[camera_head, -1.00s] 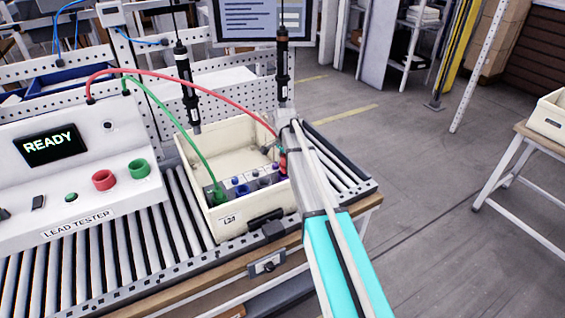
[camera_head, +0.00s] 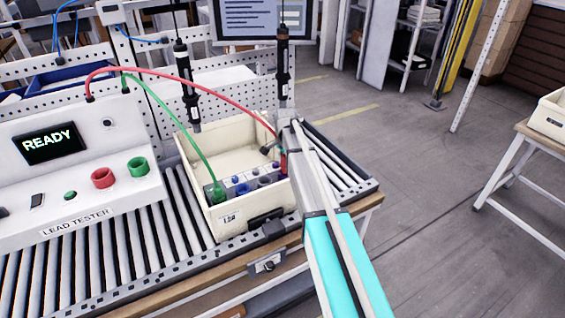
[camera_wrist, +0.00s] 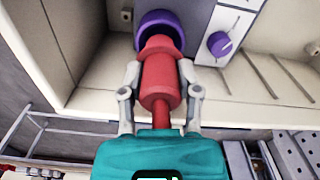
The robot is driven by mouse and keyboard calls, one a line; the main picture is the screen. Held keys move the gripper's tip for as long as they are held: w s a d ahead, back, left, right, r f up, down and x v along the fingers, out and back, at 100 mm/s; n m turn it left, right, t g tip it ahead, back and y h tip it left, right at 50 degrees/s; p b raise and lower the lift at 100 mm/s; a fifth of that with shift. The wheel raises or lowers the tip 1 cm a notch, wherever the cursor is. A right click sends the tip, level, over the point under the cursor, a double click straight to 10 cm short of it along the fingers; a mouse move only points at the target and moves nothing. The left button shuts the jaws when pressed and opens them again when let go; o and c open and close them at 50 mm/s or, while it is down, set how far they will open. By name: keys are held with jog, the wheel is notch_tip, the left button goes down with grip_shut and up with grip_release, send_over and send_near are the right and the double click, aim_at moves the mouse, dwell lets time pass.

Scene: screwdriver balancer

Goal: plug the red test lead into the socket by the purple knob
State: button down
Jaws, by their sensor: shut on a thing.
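The red test lead (camera_head: 190,80) arcs from the lead tester to its red plug (camera_wrist: 160,82). My gripper (camera_wrist: 160,76) is shut on the plug, a finger on each side of its body. In the wrist view the plug's front end meets the purple-ringed socket (camera_wrist: 160,20) and overlaps its lower rim; how deep it sits cannot be told. The purple knob (camera_wrist: 220,44) is on a pale plate just right of that socket. In the head view my arm hides most of this corner, and only a strip of the red plug (camera_head: 283,160) shows.
A cream bin (camera_head: 236,216) on the roller conveyor holds the socket row. The green lead (camera_head: 165,108) ends at the row's left end. The lead tester (camera_head: 75,180) reads READY. Two screwdrivers (camera_head: 187,85) (camera_head: 283,75) hang above the bin.

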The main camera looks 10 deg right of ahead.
aim_at(285, 167)
jog(key=shift+f+b, duration=1.55)
jog(key=shift+f, duration=0.1)
dwell(0.5)
jog(key=shift+c, duration=1.1)
grip_release()
jog(key=shift+w, duration=0.1)
jog(key=shift+r, duration=0.15)
